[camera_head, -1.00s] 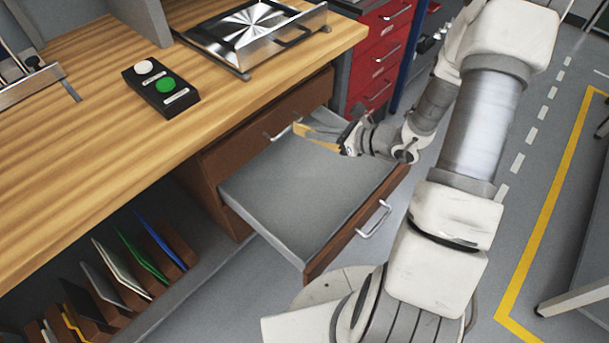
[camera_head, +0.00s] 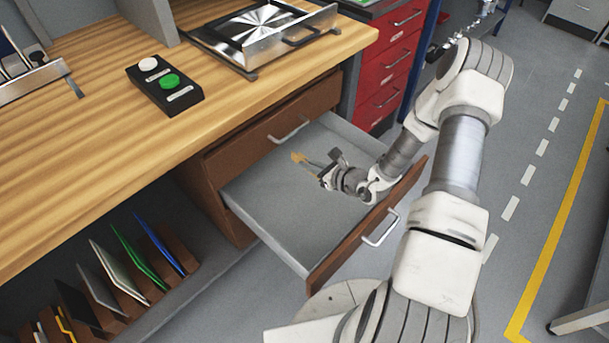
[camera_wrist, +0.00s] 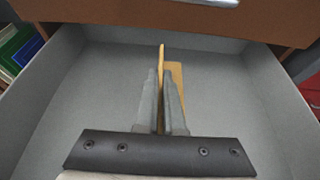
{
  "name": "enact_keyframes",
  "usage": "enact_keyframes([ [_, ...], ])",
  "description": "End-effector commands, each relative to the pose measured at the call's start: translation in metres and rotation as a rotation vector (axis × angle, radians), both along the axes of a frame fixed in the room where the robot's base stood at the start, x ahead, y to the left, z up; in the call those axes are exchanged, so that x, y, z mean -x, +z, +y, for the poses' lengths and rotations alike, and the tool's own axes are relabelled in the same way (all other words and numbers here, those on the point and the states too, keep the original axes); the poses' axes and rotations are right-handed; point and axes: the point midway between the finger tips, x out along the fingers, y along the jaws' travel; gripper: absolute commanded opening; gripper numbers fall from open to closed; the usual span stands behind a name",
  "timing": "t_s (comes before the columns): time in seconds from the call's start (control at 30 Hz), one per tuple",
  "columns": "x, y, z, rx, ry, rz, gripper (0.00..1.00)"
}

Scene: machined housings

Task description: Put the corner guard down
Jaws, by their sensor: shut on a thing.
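The corner guard (camera_head: 299,158) is a small tan-yellow angled piece held at the tips of my gripper (camera_head: 314,167). In the wrist view the corner guard (camera_wrist: 174,85) shows one flange standing between the fingers and another to the right of them. My gripper (camera_wrist: 163,85) is shut on it. Both are over the open, grey-lined drawer (camera_head: 262,205). I cannot tell whether the guard touches the drawer floor. The fingers hide part of the guard.
The drawer is otherwise empty, with free floor around the guard. Its front panel has a metal handle (camera_head: 381,228). The wooden bench (camera_head: 70,165) overhangs to the left, with a button box (camera_head: 165,86) on top. A red cabinet (camera_head: 396,65) stands behind.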

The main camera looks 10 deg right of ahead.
Motion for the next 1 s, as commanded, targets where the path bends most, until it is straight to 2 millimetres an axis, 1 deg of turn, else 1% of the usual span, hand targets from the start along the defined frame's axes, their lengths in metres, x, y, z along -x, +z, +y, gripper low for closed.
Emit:
enact_keyframes([
  [0.03,-0.007,-0.007,0.004,0.000,0.001,-0.001,0.00],
  [0.17,-0.016,-0.011,0.008,0.001,0.000,-0.001,0.00],
  [0.27,-0.017,-0.017,0.009,0.000,0.000,0.001,0.00],
  [0.5,-0.017,-0.051,0.008,0.000,-0.001,0.000,0.00],
  [0.77,-0.017,-0.051,0.008,0.000,0.000,-0.001,0.00],
  [1.0,-0.017,-0.058,0.008,0.000,0.000,0.000,0.00],
])
